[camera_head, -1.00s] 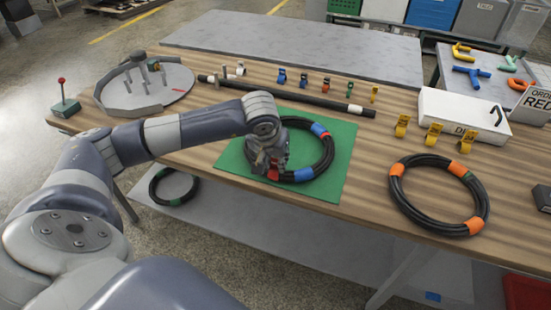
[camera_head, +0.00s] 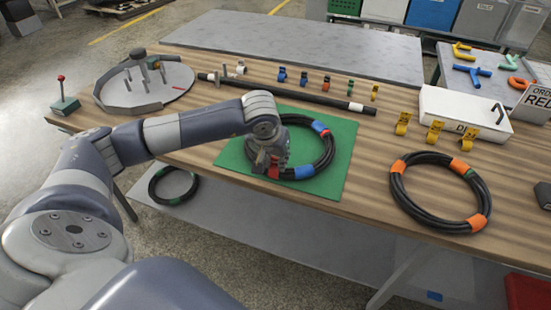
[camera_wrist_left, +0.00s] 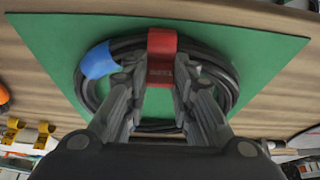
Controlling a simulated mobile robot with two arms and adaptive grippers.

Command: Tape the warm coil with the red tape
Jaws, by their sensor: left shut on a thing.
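A black coil (camera_head: 330,154) lies flat on a green mat (camera_head: 343,181). My left gripper (camera_head: 270,163) reaches down over the coil's near left side. In the left wrist view, its fingers (camera_wrist_left: 160,82) are shut on the red tape (camera_wrist_left: 161,56), which sits across the coil beside a blue band (camera_wrist_left: 99,61). Another black coil (camera_head: 402,203) with orange bands and some green lies to the right on the bare table. No label shows which coil is the warm one. My right gripper is out of view.
A round tray (camera_head: 110,96) with upright pegs stands at the back left. A dark rod (camera_head: 300,97) and small coloured tape pieces (camera_head: 304,78) lie behind the mat. A white box (camera_head: 465,112) is at the right. A green-banded coil (camera_head: 160,196) lies on the lower shelf.

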